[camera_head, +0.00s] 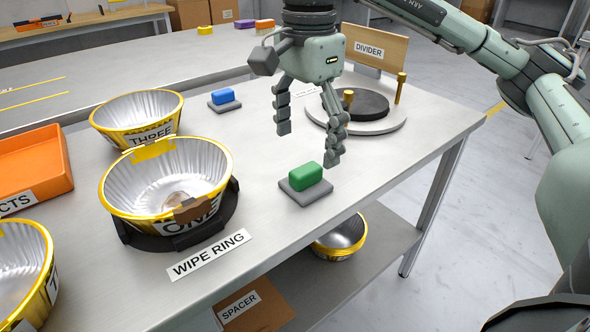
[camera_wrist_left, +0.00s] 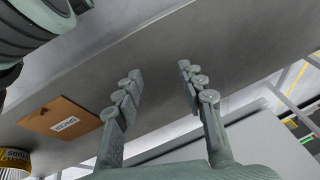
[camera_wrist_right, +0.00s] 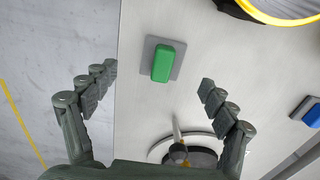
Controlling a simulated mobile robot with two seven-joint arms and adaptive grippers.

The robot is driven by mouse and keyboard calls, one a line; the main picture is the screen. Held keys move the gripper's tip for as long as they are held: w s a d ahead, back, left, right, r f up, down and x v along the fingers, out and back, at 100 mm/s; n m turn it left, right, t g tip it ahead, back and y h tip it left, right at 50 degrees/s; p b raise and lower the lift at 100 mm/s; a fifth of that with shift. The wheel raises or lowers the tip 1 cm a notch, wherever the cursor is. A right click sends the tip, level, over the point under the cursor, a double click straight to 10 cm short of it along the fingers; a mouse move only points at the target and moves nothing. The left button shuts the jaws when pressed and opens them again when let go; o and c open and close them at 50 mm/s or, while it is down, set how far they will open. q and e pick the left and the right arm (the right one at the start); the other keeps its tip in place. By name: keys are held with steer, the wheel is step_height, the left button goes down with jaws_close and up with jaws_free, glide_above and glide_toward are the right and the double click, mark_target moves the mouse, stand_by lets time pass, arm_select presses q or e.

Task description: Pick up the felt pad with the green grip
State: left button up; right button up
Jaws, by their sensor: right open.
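The felt pad with the green grip (camera_head: 306,184) lies on the table, a grey square pad with a green block on top. It also shows in the right wrist view (camera_wrist_right: 163,63), ahead of and between the fingers. My right gripper (camera_head: 308,145) is open and empty, above the table and behind the green pad. It also shows in the right wrist view (camera_wrist_right: 157,85). My left gripper (camera_wrist_left: 160,80) shows only in its own wrist view, fingers apart and empty, near the lower shelf with the spacer board.
The bowl marked ONE (camera_head: 165,180) sits in a black ring left of the pad. A blue-grip pad (camera_head: 223,98) lies farther back. A round plate with posts (camera_head: 356,112) and the divider board (camera_head: 377,50) stand behind. An orange tray (camera_head: 30,165) is far left.

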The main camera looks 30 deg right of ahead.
mark_target(307, 170)
steer(key=f, duration=0.7)
steer(key=shift+w+d, duration=0.25)
steer(key=shift+d, duration=0.05)
steer(key=shift+r, duration=0.1)
steer(key=c, duration=1.6)
steer(key=shift+c, duration=1)
steer(key=shift+s, duration=0.1)
